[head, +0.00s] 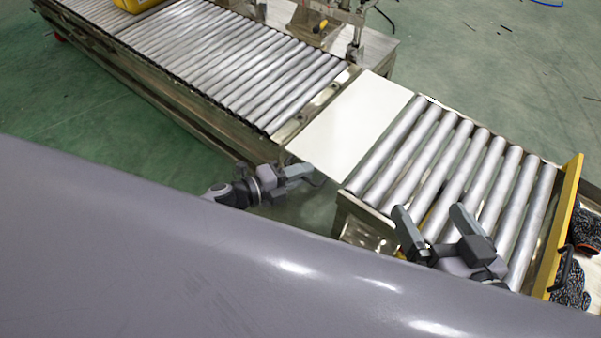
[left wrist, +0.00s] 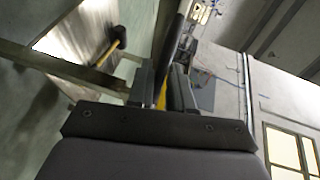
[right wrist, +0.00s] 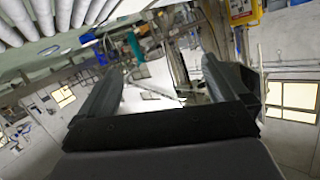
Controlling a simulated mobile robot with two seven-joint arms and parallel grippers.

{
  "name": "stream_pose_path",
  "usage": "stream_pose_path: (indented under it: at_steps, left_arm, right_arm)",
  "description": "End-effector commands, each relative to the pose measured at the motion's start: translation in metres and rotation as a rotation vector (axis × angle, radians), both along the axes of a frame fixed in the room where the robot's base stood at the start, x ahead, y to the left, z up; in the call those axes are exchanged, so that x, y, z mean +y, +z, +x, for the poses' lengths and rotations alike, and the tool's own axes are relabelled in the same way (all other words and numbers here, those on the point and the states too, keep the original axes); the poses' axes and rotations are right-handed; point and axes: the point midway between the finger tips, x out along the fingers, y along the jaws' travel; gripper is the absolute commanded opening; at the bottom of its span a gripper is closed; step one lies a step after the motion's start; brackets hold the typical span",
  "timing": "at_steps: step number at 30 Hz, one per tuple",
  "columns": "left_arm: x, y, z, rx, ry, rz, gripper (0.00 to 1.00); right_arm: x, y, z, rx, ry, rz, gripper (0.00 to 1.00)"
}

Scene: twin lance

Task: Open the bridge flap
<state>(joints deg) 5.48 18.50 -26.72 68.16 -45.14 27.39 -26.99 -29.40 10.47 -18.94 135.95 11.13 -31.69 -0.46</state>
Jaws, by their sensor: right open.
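The bridge flap, a flat white plate (head: 350,122), lies level across the gap between the two roller conveyors. My left gripper (head: 305,172) is at the flap's near left side, below its edge. In the left wrist view its fingers (left wrist: 163,88) are close together around a dark bar (left wrist: 172,42) with a yellow part behind it. How the bar joins the flap is hidden. My right gripper (head: 430,215) is open and empty over the near side of the right conveyor. Its spread fingers (right wrist: 150,85) also show in the right wrist view with nothing between them.
The long roller conveyor (head: 230,60) runs to the upper left; the short one (head: 450,165) lies right of the flap. A yellow-edged end board (head: 566,225) with a black handle and dark gloves (head: 583,232) are at the right. A mallet (left wrist: 108,55) shows in the left wrist view.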

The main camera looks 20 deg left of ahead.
Motion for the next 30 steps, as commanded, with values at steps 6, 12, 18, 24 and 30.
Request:
stream_pose_path:
  at_steps: [6, 12, 18, 24, 30]
  left_arm:
    - [0.000, 0.010, -0.002, -0.023, 0.001, 0.090, 0.00]
    - [0.000, 0.015, -0.002, -0.055, 0.001, 0.176, 0.00]
    - [0.000, 0.014, -0.003, -0.060, 0.001, 0.189, 0.00]
    - [0.000, 0.013, -0.003, -0.059, 0.001, 0.188, 0.36]
    - [-0.001, 0.015, -0.002, -0.063, 0.001, 0.185, 0.36]
  right_arm:
    - [0.010, 0.004, 0.003, 0.072, 0.016, 0.052, 1.00]
    - [0.019, 0.004, 0.004, 0.133, 0.035, 0.103, 1.00]
    - [0.020, 0.002, 0.004, 0.141, 0.038, 0.110, 1.00]
    - [0.020, 0.002, 0.004, 0.140, 0.038, 0.110, 1.00]
    - [0.020, 0.003, 0.004, 0.138, 0.038, 0.109, 1.00]
